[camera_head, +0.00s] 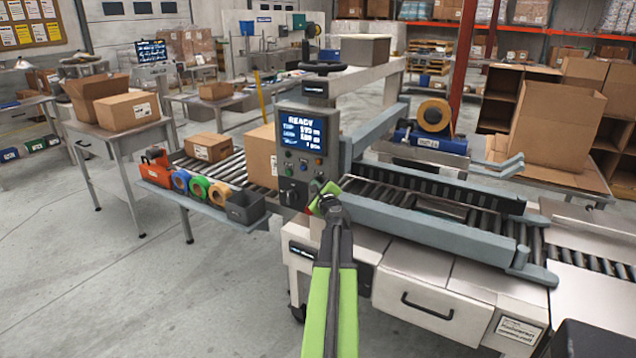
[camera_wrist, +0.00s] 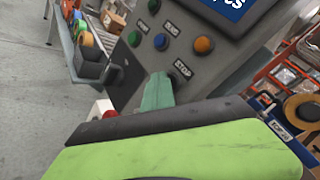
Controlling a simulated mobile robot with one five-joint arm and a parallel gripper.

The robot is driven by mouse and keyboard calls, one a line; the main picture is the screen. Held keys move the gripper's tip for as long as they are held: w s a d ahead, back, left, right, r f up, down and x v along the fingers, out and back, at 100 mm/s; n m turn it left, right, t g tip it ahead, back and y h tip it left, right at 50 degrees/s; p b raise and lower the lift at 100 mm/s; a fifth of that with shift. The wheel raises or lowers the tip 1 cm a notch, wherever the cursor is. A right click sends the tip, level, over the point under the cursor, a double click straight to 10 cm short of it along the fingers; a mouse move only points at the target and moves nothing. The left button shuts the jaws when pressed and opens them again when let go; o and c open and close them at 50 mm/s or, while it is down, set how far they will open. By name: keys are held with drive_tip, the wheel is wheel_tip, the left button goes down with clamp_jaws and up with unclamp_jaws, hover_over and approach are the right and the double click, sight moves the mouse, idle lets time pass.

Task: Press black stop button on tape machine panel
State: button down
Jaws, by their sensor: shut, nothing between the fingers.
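The tape machine panel (camera_head: 302,150) stands upright, with a lit READY screen. In the wrist view its grey face (camera_wrist: 182,20) carries a green button (camera_wrist: 134,39), a blue button (camera_wrist: 160,41), an orange button (camera_wrist: 204,45) and a label (camera_wrist: 182,68) that seems to read STOP. My gripper (camera_head: 326,194) is at the panel's lower right. Its green fingertip (camera_wrist: 158,92) is shut and empty, just beside that label. I cannot tell whether the tip touches the panel.
A roller conveyor (camera_head: 232,165) with cartons runs behind the panel. A side shelf (camera_head: 205,203) holds tape rolls and a black bin (camera_head: 245,208). Grey guide rails (camera_head: 430,225) lie right of my gripper. Floor at left is clear.

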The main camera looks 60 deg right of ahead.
drive_tip(key=shift+a, duration=0.85)
drive_tip(key=a, duration=0.5)
drive_tip(key=shift+w, duration=0.15)
idle(0.5)
